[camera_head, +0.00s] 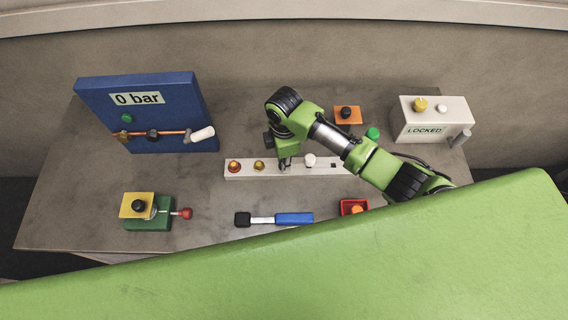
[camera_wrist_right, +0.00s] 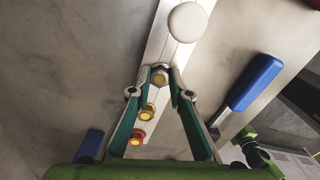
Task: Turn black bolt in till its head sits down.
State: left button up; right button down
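A long white bar (camera_head: 325,172) on the table carries a row of bolts and caps. My right gripper (camera_head: 284,163) points down at the bar, between a yellow bolt (camera_head: 259,166) and a white round cap (camera_head: 310,160). In the right wrist view its fingertips (camera_wrist_right: 160,76) close around the sides of a small hex bolt head (camera_wrist_right: 160,79). My left gripper is not in view.
An orange-red bolt (camera_head: 234,167) stands at the bar's left end. A blue gauge panel (camera_head: 150,90) is behind left, a white LOCKED box (camera_head: 432,122) behind right. A blue-handled tool (camera_head: 294,218) and a red tray (camera_head: 346,207) lie in front. A green-yellow fixture (camera_head: 148,222) stands front left.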

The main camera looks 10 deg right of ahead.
jog(key=m, duration=0.4)
jog(key=shift+s+a, duration=0.1)
jog(key=m, duration=0.5)
jog(key=shift+f+m, duration=0.1)
jog(key=shift+m, duration=0.2)
jog(key=m, duration=0.5)
jog(key=shift+s+m, duration=0.1)
jog(key=shift+m, duration=0.3)
jog(key=m, duration=0.4)
jog(key=shift+m, duration=0.3)
jog(key=c, duration=1.8)
grip_release()
